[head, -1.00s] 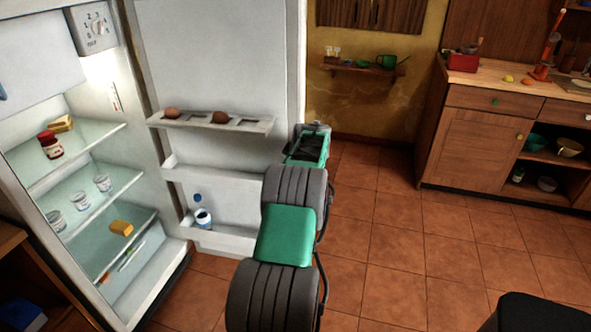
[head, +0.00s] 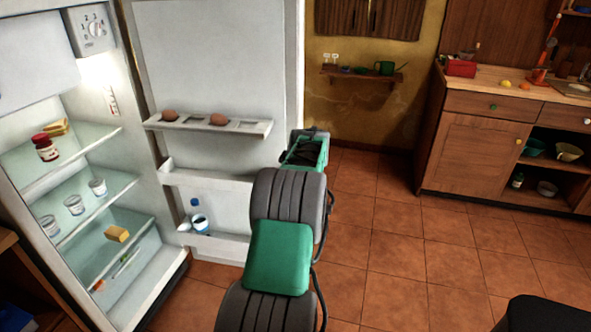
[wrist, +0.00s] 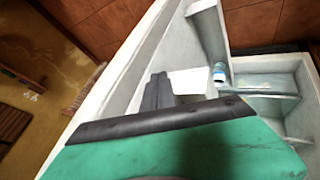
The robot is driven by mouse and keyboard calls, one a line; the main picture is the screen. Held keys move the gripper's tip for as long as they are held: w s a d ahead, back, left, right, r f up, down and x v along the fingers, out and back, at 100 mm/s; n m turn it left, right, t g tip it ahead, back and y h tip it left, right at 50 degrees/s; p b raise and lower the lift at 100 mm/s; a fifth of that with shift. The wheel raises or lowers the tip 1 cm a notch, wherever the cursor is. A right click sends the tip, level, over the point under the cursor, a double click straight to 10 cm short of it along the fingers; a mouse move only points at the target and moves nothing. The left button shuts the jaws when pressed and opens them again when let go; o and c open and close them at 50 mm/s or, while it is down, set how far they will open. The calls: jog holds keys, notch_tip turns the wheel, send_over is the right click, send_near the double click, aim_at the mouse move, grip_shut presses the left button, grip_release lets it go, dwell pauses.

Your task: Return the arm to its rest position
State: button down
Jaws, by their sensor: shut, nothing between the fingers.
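My arm (head: 280,255) reaches forward from the bottom of the head view, with green and dark ribbed links. Its far end is in front of the open fridge door, near the door's right edge. In the wrist view my gripper (wrist: 160,82) shows as dark fingers close together beyond a green housing with a black rim. It is shut and holds nothing. In the head view the fingers are hidden by the arm.
The open fridge door (head: 215,60) has eggs (head: 218,119) and a blue-and-white container (head: 201,224) on its shelves. Fridge shelves (head: 100,205) hold jars and yellow blocks.

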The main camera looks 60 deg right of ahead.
jog(key=d+v, duration=0.1)
jog(key=v, duration=0.8)
jog(key=w+a+r+y+p, duration=0.1)
jog(key=w+a+r+p, duration=0.3)
jog(key=a, duration=0.6)
jog(key=w+a+r+y, duration=0.1)
jog(key=w+a+r, duration=0.1)
jog(key=w+a, duration=0.7)
jog(key=w+a+r+y+p, duration=0.1)
jog(key=w+a+r+p, duration=0.2)
jog(key=a, duration=0.9)
jog(key=s+a+r+g+y+p, duration=0.1)
jog(key=s+a+p, duration=0.1)
jog(key=a, duration=0.9)
jog(key=s+a+y+p, duration=0.1)
jog(key=s+a+p, duration=0.1)
jog(key=a, duration=0.8)
jog(key=s+a+f+g+p, duration=0.1)
jog(key=s+a, duration=0.7)
jog(key=shift+a+f+p, duration=0.2)
jog(key=shift+f+p, duration=0.1)
jog(key=shift+f, duration=0.05)
